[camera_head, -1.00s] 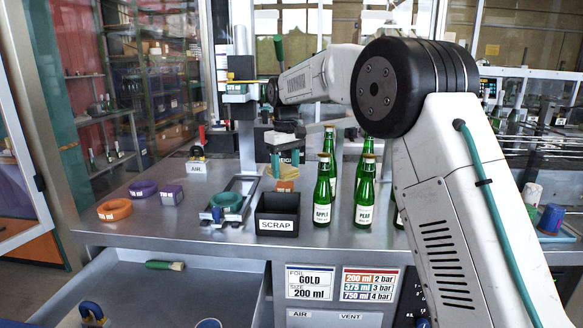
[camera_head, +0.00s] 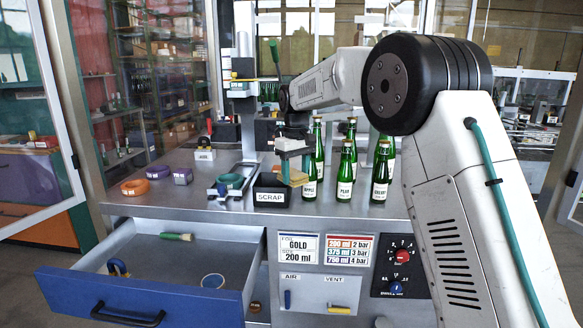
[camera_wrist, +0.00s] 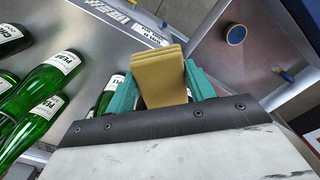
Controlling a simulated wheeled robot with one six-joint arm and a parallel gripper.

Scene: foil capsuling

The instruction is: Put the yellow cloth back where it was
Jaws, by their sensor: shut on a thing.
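The yellow cloth (camera_head: 297,180), a folded stack, hangs from my gripper (camera_head: 292,157) over or just behind the right side of the black SCRAP bin in the head view. In the wrist view the cloth (camera_wrist: 160,78) sits between the two teal jaws of my gripper (camera_wrist: 160,92), which are shut on it. Its folded end sticks out past the jaws. The head view does not show clearly how high the cloth is above the bench.
Several green bottles (camera_head: 346,172) stand close right of the cloth. The SCRAP bin (camera_head: 272,198) is at the bench's front edge. A blue drawer (camera_head: 150,296) stands open below, holding a green-handled brush (camera_head: 177,237) and a round item (camera_head: 212,281). Purple and orange rolls (camera_head: 134,187) lie left.

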